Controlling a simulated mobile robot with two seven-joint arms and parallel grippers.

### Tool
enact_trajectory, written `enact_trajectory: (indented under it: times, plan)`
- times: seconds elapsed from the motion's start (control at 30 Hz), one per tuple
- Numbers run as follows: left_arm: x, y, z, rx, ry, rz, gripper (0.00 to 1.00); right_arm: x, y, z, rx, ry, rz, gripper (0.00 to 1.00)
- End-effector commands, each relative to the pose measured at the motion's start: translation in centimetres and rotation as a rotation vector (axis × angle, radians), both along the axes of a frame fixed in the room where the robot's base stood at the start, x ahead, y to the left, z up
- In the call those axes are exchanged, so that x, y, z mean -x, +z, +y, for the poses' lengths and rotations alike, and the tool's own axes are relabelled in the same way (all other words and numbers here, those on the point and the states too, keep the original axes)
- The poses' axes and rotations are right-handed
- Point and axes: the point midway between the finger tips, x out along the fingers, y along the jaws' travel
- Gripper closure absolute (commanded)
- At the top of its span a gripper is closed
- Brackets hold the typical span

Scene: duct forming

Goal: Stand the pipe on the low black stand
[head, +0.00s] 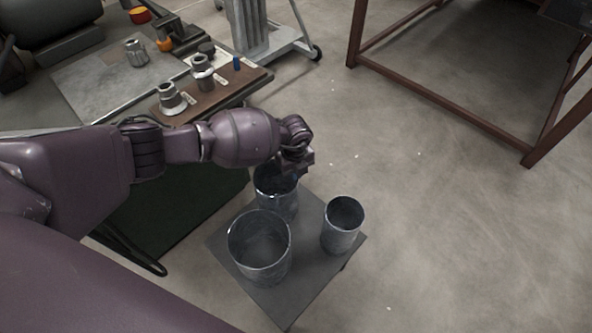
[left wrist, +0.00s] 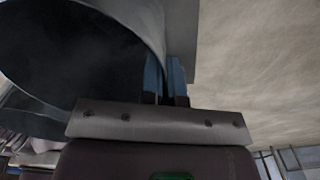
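The low black stand (head: 308,277) is a dark square plate at the lower middle of the head view. A grey metal pipe (head: 277,203) is upright over its far part, its lower part partly hidden by a wider pipe; I cannot tell whether its base touches the plate. My left gripper (head: 298,174) is at this pipe's rim. In the left wrist view its blue fingers (left wrist: 166,78) sit close on either side of the pipe's wall (left wrist: 152,28), one inside and one outside. My right gripper is not in view.
A wider open pipe (head: 262,270) stands at the stand's near left, and a narrower one (head: 342,233) at its right. A workbench with a wooden board (head: 215,97) and metal fittings is at the upper left. A brown metal frame (head: 440,100) is at upper right. Floor right is clear.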

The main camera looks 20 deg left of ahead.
Motion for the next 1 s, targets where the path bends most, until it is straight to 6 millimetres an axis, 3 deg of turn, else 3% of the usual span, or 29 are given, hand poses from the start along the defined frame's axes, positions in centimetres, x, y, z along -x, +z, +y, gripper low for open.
enact_trajectory:
  times: [0.23, 0.43, 0.77, 1.0]
  plan:
    - [-0.1, -0.1, 0.0, 0.001, 0.001, -0.002, 1.0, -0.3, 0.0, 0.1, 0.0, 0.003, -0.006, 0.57]
    - [-0.1, -0.1, 0.0, 0.0, 0.0, -0.001, 0.7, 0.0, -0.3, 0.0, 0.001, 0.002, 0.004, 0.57]
    - [-0.1, 0.2, 0.0, 0.001, 0.0, -0.002, 0.7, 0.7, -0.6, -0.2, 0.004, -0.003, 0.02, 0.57]
    - [-0.4, 4.1, 0.0, 0.001, -0.001, -0.015, 0.7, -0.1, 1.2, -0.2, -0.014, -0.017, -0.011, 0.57]
